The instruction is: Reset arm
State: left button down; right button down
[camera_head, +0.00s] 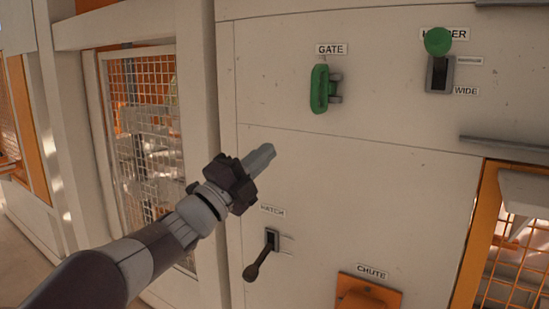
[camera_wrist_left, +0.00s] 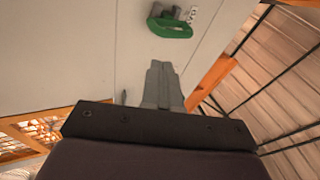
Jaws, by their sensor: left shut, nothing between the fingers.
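My left gripper (camera_head: 261,158) is shut and empty in front of the panel in the head view. Its closed fingers point up and to the right, below and left of the green GATE handle (camera_head: 319,89). The fingers also show shut in the left wrist view (camera_wrist_left: 163,85), with the green handle (camera_wrist_left: 170,27) beyond their tips and apart from them. My left arm reaches in from the lower left. My right gripper is not in view.
The pale panel (camera_head: 380,190) carries a black HATCH lever (camera_head: 262,257), an orange CHUTE fitting (camera_head: 368,294) and a green-knobbed lever (camera_head: 438,42) by the WIDE label. A mesh door (camera_head: 145,140) stands left. An orange-framed mesh opening (camera_head: 515,262) is at the lower right.

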pick_arm(q)
jog(key=a+f+n+g+y, duration=0.1)
jog(key=a+f+n+y, duration=0.4)
jog(key=f, duration=0.4)
jog(key=a+f+n+g+y, duration=0.1)
jog(key=a+f+n+y, duration=0.2)
jog(key=f+n+y, duration=0.35)
jog(key=a+f+n+g+y, duration=0.1)
jog(key=a+f+n+y, duration=0.25)
jog(key=f+n, duration=0.5)
jog(key=s+a+f+n+g, duration=0.2)
jog(key=s+f, duration=0.4)
jog(key=s, duration=0.3)
jog(key=s+a+f+n+g+y, duration=0.1)
jog(key=s+a+f+n+g, duration=0.2)
jog(key=s+f+g, duration=0.2)
jog(key=s+a+f+n+g+y, duration=0.1)
jog(key=s+a+f+n+g, duration=0.1)
jog(key=s+f, duration=0.7)
jog(key=s+a+g, duration=0.1)
jog(key=s+g, duration=0.1)
jog(key=s, duration=0.2)
